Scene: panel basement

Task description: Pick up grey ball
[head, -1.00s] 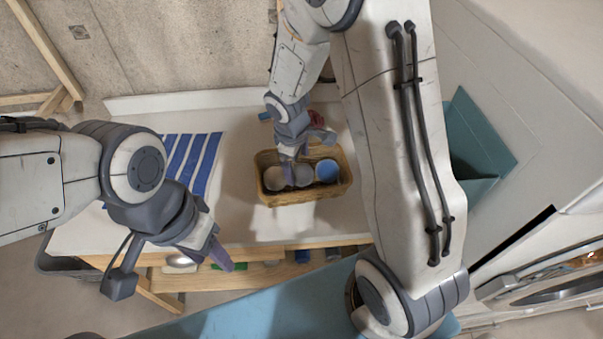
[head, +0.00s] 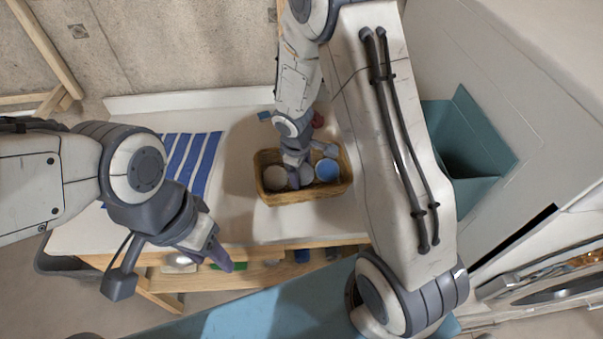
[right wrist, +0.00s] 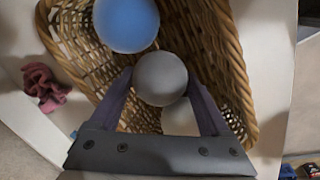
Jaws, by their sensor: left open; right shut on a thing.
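The grey ball (right wrist: 161,78) is between the two fingers of my right gripper (right wrist: 160,92) in the right wrist view, and the fingers are shut on it. In the head view the right gripper (head: 293,172) reaches down into the wicker basket (head: 300,198), and the grey ball (head: 306,172) is partly hidden by it. The basket also shows in the right wrist view (right wrist: 232,62). My left gripper (head: 222,252) is open and empty in front of the table, left of the basket.
A blue ball (head: 326,170) and a white ball (head: 274,176) lie in the basket. A blue-striped cloth (head: 190,160) lies on the white table (head: 240,215). A pink cloth (right wrist: 46,86) lies beside the basket. A teal bin (head: 470,150) stands right of the table.

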